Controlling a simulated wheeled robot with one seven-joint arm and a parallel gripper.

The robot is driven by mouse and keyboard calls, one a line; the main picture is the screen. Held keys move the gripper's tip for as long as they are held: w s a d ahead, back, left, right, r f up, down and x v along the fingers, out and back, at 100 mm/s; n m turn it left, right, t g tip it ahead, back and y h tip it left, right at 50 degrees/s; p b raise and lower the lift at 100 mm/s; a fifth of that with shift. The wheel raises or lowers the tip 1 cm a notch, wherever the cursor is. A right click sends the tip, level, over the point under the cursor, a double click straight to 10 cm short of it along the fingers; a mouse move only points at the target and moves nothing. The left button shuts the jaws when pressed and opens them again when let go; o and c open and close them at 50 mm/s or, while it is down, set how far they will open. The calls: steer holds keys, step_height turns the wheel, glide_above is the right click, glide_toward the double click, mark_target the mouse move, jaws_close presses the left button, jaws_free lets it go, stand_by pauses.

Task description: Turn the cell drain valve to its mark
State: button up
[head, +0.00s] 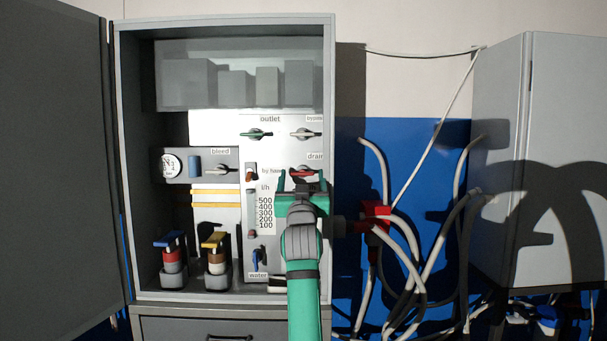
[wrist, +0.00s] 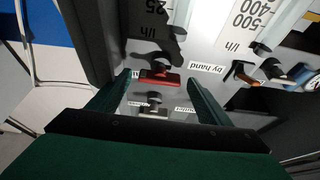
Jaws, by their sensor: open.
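The cell drain valve has a red bar handle (head: 302,171) that lies roughly level, just below a label reading "drain" (head: 315,156) on the white panel. In the wrist view the red handle (wrist: 158,78) shows between the ends of my two fingers. My gripper (head: 303,182) is open in front of this valve and covers the panel below it. In the wrist view my gripper (wrist: 160,80) has a finger on each side of the handle, with a gap on both sides. I cannot make out the mark for the valve.
A pale handle (head: 305,133) sits above the red one, with a green outlet handle (head: 256,133) to its left. A flow meter scale (head: 265,213) and a "by hand" knob (head: 251,174) are close on the left. Red-ended hoses (head: 376,215) hang outside the cabinet, right.

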steer(key=shift+w+a+r, duration=0.15)
steer(key=shift+w+r, duration=0.2)
steer(key=shift+w, duration=0.1)
steer(key=shift+d+x, duration=0.2)
steer(key=shift+x, duration=0.65)
steer(key=shift+d, duration=0.1)
steer(key=c, duration=1)
